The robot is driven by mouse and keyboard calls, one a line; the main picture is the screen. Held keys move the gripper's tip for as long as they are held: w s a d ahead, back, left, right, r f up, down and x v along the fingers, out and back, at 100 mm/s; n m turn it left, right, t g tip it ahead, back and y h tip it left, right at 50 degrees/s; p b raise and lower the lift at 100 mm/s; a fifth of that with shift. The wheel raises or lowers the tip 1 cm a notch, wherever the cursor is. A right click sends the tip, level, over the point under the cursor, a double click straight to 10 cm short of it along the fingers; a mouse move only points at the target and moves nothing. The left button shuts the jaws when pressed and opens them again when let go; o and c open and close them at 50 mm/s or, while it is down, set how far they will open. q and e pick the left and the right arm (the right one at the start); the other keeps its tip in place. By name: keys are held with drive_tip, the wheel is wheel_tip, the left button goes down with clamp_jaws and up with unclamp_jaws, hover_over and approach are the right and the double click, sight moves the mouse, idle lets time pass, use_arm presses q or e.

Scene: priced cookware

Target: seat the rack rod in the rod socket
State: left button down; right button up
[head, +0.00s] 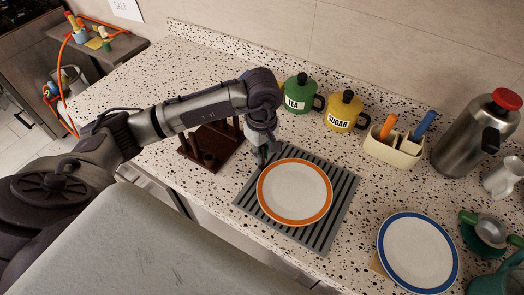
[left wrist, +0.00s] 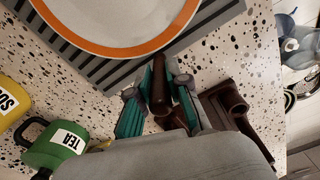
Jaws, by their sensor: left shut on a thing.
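My left gripper (head: 262,156) hangs at the left edge of the striped mat, just right of the dark brown wooden rack (head: 208,162) in the head view. In the left wrist view its green-padded fingers are shut on a dark brown rack rod (left wrist: 158,88). The rod is hidden by the gripper in the head view. The rack also shows in the left wrist view (left wrist: 240,125), with a round rod socket (left wrist: 233,103) beside the gripper. The rod is apart from this socket. My right gripper is not in view.
An orange-rimmed plate (head: 294,192) lies on the striped mat (head: 338,213) close to the gripper. A green tea canister (head: 299,94), a yellow sugar canister (head: 345,112) and a cream utensil holder (head: 394,152) stand behind. A blue-rimmed plate (head: 418,252) lies at right.

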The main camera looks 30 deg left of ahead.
use_arm(q)
drive_tip(key=shift+f, duration=0.55)
drive_tip(key=shift+f, duration=0.1)
drive_tip(key=shift+f+b, duration=0.15)
drive_tip(key=shift+b, duration=0.15)
drive_tip(key=c, duration=1.1)
unclamp_jaws()
